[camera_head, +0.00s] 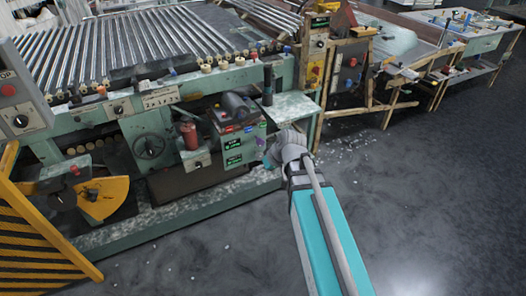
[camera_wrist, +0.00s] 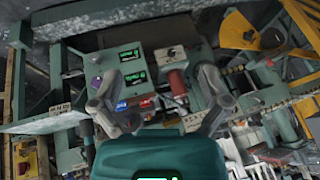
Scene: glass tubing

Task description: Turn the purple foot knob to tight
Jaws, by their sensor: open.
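The purple knob (camera_head: 261,141) is a small purple spot on the right side of the green control box (camera_head: 247,153), low on the machine. In the wrist view the purple knob (camera_wrist: 97,83) lies at the left, just outside my left-hand finger. My gripper (camera_head: 272,153) is in front of the box's right side, near the knob. In the wrist view my gripper (camera_wrist: 157,76) has its fingers wide apart with nothing held between them. I cannot tell the knob's turn position, and I see no contact with it.
A red cylinder (camera_head: 189,134) and a handwheel (camera_head: 149,146) are left of the box. A dark post (camera_head: 267,86) stands on the pale ledge (camera_head: 292,107) above the knob. A wooden frame (camera_head: 322,100) is to the right. Open floor (camera_head: 210,255) lies in front.

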